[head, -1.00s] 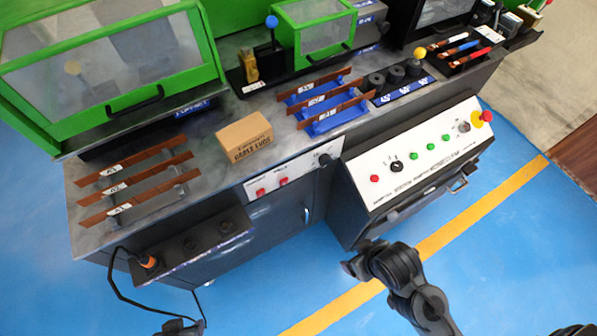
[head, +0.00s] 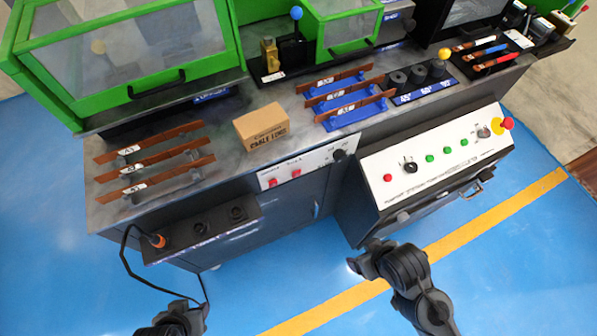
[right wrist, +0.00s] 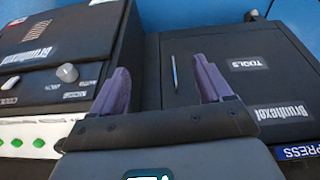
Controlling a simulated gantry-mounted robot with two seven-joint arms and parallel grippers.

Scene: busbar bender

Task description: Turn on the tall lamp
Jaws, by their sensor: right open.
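I cannot make out a tall lamp in either view. My right gripper (head: 360,264) hangs over the blue floor in front of the sloped control panel in the head view. In the right wrist view its two purple fingers (right wrist: 163,85) are spread apart with nothing between them. Behind them is a black cabinet front marked TOOLS (right wrist: 235,70) with a thin metal handle. My left arm (head: 178,318) shows at the bottom edge of the head view; its fingers are not clear.
The control panel (head: 435,157) carries green buttons, a black knob, and a red emergency stop (head: 507,123). A bench holds copper bars (head: 155,163), a cardboard box (head: 262,132) and green guarded machines (head: 130,55). A socket strip (head: 205,229) with a plugged cable hangs in front. The floor before it is clear.

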